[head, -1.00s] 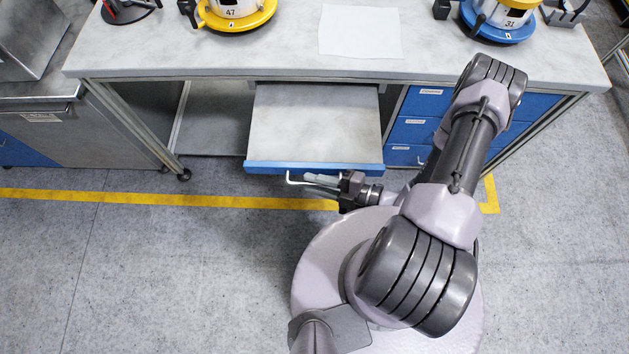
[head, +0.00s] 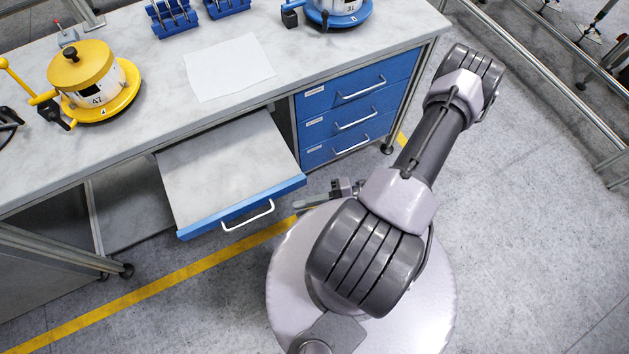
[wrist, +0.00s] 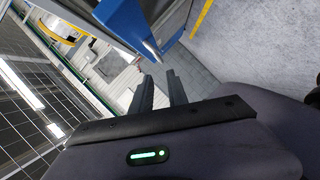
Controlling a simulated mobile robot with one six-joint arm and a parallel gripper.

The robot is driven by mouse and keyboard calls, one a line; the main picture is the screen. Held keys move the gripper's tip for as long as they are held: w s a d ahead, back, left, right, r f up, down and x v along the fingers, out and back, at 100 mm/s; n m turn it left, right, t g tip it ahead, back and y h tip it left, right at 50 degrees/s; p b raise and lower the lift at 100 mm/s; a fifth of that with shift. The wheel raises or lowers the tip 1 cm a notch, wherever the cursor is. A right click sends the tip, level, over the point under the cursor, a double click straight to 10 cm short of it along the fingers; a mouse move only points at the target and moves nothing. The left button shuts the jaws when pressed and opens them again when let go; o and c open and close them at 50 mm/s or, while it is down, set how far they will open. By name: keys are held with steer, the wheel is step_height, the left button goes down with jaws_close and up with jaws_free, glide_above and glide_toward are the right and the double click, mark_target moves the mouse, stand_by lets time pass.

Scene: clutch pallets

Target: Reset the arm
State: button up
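My arm rises from my round base and bends over beside the workbench in the head view. My gripper (head: 318,201) is low, close to the right front corner of a pulled-out drawer shelf (head: 215,165) with a blue front and a white handle. In the wrist view my gripper (wrist: 162,90) shows two dark fingers standing apart with a gap between them. Nothing is visible between the fingers. A blue drawer edge (wrist: 172,30) lies just beyond the fingertips there.
The workbench (head: 150,120) carries a yellow pot (head: 85,75), a blue pot (head: 338,10), blue racks (head: 172,17) and a white sheet (head: 228,68). Blue drawers (head: 350,115) under it are closed. Floor to the right is open, up to metal rails (head: 540,65).

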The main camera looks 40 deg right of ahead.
steer(key=shift+v, duration=1.15)
steer(key=w+r+n+g+h+b, duration=0.1)
steer(key=w+r+n+g+h, duration=0.2)
steer(key=r+n, duration=0.6)
steer(key=w+r+n+g+h, duration=0.1)
steer(key=w+r+n+g, duration=0.4)
steer(key=n, duration=0.7)
steer(key=s+a+r+n+t+h+b, duration=0.1)
steer(key=a+r+n+t+h, duration=0.1)
steer(key=a+r+n, duration=0.4)
steer(key=s+a+r+n+t+h, duration=0.2)
steer(key=a+r+n+h, duration=0.2)
steer(key=r+n, duration=1)
steer(key=a+n, duration=0.3)
steer(key=n, duration=0.1)
steer(key=shift+r+n+b, duration=0.25)
steer(key=shift+n+b, duration=0.05)
steer(key=shift+b, duration=0.1)
steer(key=shift+a, duration=0.1)
